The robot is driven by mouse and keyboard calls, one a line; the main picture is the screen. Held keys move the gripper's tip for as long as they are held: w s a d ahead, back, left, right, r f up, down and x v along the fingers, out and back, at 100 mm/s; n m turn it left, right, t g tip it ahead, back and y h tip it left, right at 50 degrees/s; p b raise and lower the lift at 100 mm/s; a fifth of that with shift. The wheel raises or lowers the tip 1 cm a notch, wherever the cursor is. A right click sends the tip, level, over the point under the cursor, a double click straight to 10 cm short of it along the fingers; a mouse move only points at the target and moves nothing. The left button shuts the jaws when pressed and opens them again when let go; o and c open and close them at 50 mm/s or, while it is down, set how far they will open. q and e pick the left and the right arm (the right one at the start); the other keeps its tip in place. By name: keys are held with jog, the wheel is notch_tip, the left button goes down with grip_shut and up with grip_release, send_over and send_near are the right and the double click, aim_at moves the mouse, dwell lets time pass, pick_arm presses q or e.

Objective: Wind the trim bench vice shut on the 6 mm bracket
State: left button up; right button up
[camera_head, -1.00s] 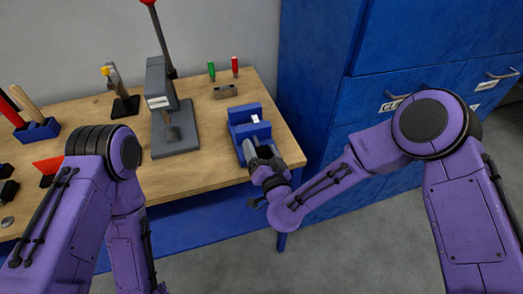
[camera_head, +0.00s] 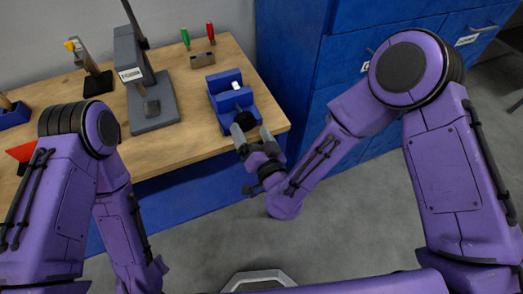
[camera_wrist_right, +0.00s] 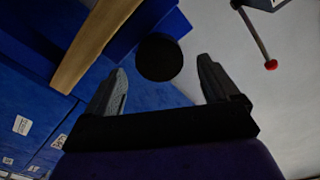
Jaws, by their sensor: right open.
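The blue bench vice (camera_head: 226,112) stands at the front right of the wooden bench. A small pale piece (camera_head: 236,85), probably the bracket, shows between its jaws. My right gripper (camera_head: 253,133) is open at the front of the vice, fingers toward it. In the right wrist view a dark round knob (camera_wrist_right: 159,57), apparently the vice's winding end, lies ahead of the gap between my spread fingers (camera_wrist_right: 162,80). I cannot tell whether they touch it. The vice's blue body (camera_wrist_right: 190,62) is partly hidden behind the knob. My left gripper is out of view.
A grey lever press (camera_head: 150,100) stands left of the vice. A small drilled block (camera_head: 203,61) and green and red tools (camera_head: 211,34) are behind it. Blue cabinets (camera_head: 300,60) stand close on the right. The floor in front is mostly clear.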

jog(key=shift+s+d, duration=0.1)
jog(key=shift+s, duration=0.4)
jog(key=b+v, duration=0.1)
jog(key=v, duration=0.4)
jog(key=shift+w+r+b, duration=0.1)
jog(key=shift+r+b, duration=0.05)
jog(key=shift+b, duration=0.15)
